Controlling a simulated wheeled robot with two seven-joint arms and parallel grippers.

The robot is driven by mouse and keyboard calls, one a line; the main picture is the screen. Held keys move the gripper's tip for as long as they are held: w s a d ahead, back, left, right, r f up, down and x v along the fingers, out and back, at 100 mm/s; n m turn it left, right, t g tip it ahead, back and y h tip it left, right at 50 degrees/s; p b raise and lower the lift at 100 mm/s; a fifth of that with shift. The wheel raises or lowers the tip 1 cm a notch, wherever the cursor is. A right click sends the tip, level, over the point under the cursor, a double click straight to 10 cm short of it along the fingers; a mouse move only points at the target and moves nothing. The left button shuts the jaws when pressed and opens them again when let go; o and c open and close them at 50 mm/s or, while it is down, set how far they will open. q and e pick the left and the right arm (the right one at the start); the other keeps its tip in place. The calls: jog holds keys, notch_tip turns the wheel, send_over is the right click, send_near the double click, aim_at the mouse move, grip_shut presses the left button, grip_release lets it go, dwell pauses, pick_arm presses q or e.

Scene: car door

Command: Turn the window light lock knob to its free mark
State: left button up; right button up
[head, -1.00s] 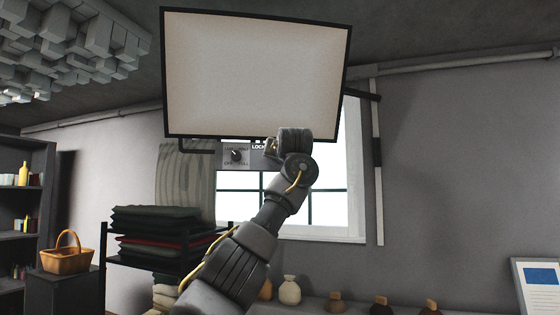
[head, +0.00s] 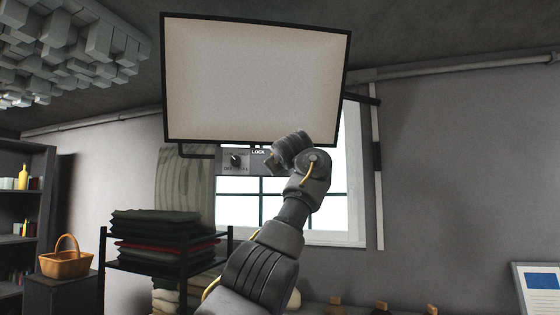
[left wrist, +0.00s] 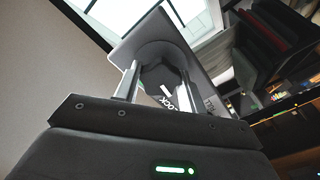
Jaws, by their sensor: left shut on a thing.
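The window light (head: 256,78) is a large pale panel in a black frame, in the head view. My left gripper (left wrist: 158,76) is shut on the dark round lock knob (left wrist: 161,82), one finger on each side, in the left wrist view. The LOCK lettering is partly visible beside the knob. In the head view my left wrist hides the knob. My right gripper is not in view.
A window (head: 345,190) is behind the light. A black rack (head: 155,267) with folded cloths stands below left, beside a wicker basket (head: 66,262). A striped pole (head: 377,165) stands to the right.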

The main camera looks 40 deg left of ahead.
pick_arm(q)
jog(key=shift+n, duration=0.6)
jog(key=o, duration=1)
jog(key=shift+s, duration=0.1)
jog(key=shift+c, duration=0.2)
jog(key=b+v, duration=0.6)
jog(key=v, duration=0.4)
jog(key=shift+s+d+b, duration=0.25)
jog(key=shift+b, duration=0.1)
